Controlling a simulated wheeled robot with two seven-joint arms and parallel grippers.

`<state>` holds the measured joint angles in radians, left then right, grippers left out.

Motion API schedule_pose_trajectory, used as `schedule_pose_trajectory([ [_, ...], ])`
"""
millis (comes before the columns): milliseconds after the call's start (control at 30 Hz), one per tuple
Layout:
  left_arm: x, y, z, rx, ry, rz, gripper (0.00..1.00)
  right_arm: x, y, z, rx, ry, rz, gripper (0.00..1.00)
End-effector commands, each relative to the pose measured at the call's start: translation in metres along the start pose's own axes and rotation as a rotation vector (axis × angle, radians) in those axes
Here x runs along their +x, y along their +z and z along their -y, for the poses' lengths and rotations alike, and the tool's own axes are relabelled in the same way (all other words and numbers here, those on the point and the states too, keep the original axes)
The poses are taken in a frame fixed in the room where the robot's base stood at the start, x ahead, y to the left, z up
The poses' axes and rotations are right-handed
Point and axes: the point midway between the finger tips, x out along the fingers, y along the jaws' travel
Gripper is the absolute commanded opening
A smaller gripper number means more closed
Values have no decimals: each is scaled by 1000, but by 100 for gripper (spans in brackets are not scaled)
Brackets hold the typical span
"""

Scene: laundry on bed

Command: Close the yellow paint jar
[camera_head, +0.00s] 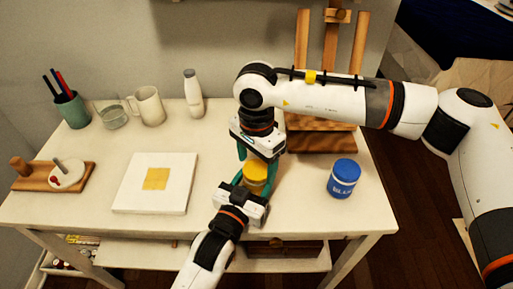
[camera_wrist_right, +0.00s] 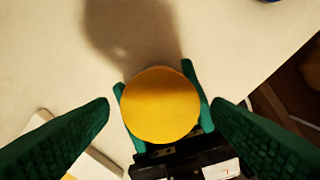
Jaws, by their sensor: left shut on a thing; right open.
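The yellow paint jar (camera_head: 256,172) stands near the front edge of the white table, partly hidden by my grippers. Its round yellow top (camera_wrist_right: 160,106) is seen from above in the right wrist view. I cannot tell whether the lid is fully seated. My left gripper (camera_head: 254,187) comes from the front and is shut on the jar's sides; its green fingers flank the jar in the right wrist view. My right gripper (camera_head: 257,157) points down above the jar. It is open, its fingers spread on either side of the yellow top with gaps, not touching it.
A blue paint jar (camera_head: 343,178) stands to the right. A white canvas with a yellow square (camera_head: 154,184) lies to the left. Behind are a white bottle (camera_head: 193,94), a mug (camera_head: 147,106), a glass (camera_head: 110,114), a pen cup (camera_head: 71,110) and a wooden easel (camera_head: 325,136).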

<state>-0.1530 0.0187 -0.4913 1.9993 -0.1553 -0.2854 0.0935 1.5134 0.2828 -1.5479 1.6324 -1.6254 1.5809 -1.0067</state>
Motion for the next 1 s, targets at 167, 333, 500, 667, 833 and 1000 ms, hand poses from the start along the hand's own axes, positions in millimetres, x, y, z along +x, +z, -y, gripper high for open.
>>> schedule_pose_trajectory([
  [167, 0, 0, 0, 0, 0, -1, 0, 8, 0, 0, 0, 0, 0, 73],
  [333, 0, 0, 0, 0, 0, -1, 0, 9, 0, 0, 0, 1, 0, 73],
  [500, 0, 0, 0, 0, 0, -1, 0, 8, 0, 0, 0, 1, 0, 56],
  [667, 0, 0, 0, 0, 0, -1, 0, 8, 0, 0, 0, 1, 0, 30],
  [833, 0, 0, 0, 0, 0, -1, 0, 8, 0, 0, 8, 1, 0, 27],
  [1000, 0, 0, 0, 0, 0, -1, 0, 8, 0, 0, 7, 1, 0, 65],
])
